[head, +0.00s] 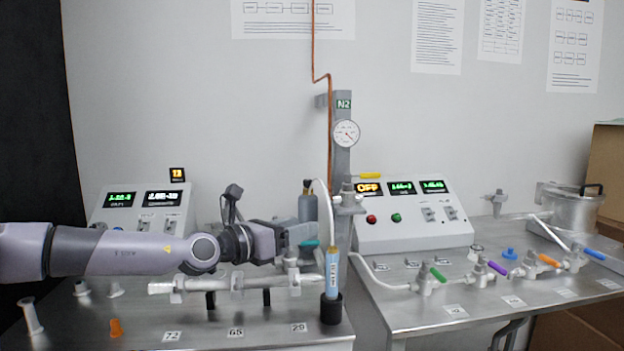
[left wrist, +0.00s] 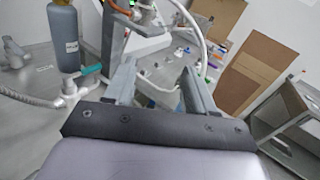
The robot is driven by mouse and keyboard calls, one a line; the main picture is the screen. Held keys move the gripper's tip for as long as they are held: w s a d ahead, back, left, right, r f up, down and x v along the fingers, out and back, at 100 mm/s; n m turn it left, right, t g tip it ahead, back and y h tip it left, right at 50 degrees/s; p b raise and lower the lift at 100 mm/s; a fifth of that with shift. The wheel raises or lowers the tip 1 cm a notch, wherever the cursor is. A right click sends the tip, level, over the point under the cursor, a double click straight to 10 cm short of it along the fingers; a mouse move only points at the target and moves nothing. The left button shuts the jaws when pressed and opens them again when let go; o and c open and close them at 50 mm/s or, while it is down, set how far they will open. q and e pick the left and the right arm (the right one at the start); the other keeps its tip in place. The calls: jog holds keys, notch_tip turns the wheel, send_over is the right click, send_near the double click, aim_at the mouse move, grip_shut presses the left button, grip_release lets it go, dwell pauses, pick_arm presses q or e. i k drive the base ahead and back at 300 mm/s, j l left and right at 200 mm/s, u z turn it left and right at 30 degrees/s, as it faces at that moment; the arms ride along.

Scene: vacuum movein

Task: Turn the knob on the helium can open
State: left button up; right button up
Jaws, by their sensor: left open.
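A slim light-blue can (head: 332,272) with a yellow top stands upright in a black holder on the left table. A grey bottle (head: 308,207) with a dark top stands farther back; it also shows in the left wrist view (left wrist: 65,40), with a pale label. I cannot read on either which is the helium can, and no knob shows clearly. My left gripper (head: 303,234) is level, just left of and above the light-blue can. In the left wrist view its fingers (left wrist: 160,86) are apart, with no held object visible. My right gripper is not in view.
A white hose (head: 328,205) arches down by the light-blue can. A metal pipe (head: 235,284) on black supports lies below my left arm. A grey post (head: 342,150) with a gauge stands behind. The right table (head: 400,318) carries valves with coloured handles.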

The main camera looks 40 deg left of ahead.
aim_at(307, 183)
jog(key=i+j, duration=0.3)
jog(key=j, duration=0.15)
jog(key=i+j, duration=0.35)
jog(key=j, duration=0.1)
